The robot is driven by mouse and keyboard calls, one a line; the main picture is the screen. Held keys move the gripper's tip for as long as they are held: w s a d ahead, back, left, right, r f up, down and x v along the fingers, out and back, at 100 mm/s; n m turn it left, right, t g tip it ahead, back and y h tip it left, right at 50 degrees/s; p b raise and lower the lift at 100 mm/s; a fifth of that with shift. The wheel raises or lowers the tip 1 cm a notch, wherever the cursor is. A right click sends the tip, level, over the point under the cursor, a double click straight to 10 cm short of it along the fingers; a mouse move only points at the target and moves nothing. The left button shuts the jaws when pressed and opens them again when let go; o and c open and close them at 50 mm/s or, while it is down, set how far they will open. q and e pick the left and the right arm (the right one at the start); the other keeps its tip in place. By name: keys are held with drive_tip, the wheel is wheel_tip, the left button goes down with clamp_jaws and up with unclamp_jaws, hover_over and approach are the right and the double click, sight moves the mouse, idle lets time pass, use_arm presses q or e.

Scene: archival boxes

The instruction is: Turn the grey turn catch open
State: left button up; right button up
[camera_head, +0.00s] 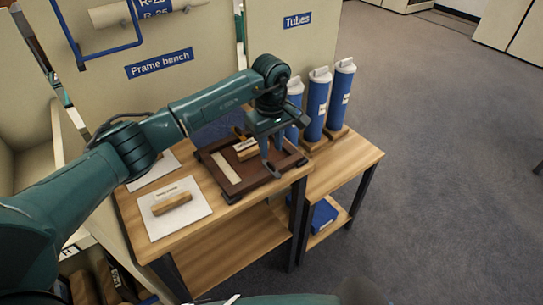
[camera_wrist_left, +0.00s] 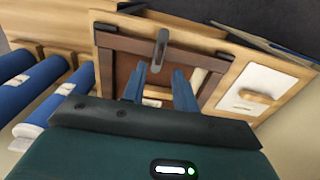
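The grey turn catch (camera_wrist_left: 161,48) shows in the left wrist view as a rounded grey bar on one side of a dark brown wooden frame (camera_wrist_left: 118,42). It points across the frame's edge strip. The frame (camera_head: 233,191) lies on the wooden bench in the head view, where I cannot make out the catch clearly beside my fingers. My left gripper (camera_head: 272,156) is above the frame, pointing down, with its fingers apart. In the left wrist view the blue-looking fingertips (camera_wrist_left: 158,72) are spread, and the catch appears just beyond the gap between them. My right gripper is not in view.
A cream strip (camera_head: 227,167) and a labelled wooden block (camera_head: 245,149) lie inside the frame. A white board with a wooden handle (camera_head: 171,204) lies to the left. Blue tubes (camera_head: 316,104) stand upright at the right. A panel with a "Frame bench" sign (camera_head: 159,64) rises behind.

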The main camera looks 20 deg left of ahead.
sight(271, 163)
use_arm(q)
drive_tip(key=shift+f, duration=2.65)
drive_tip(key=shift+c, duration=0.6)
clamp_jaws()
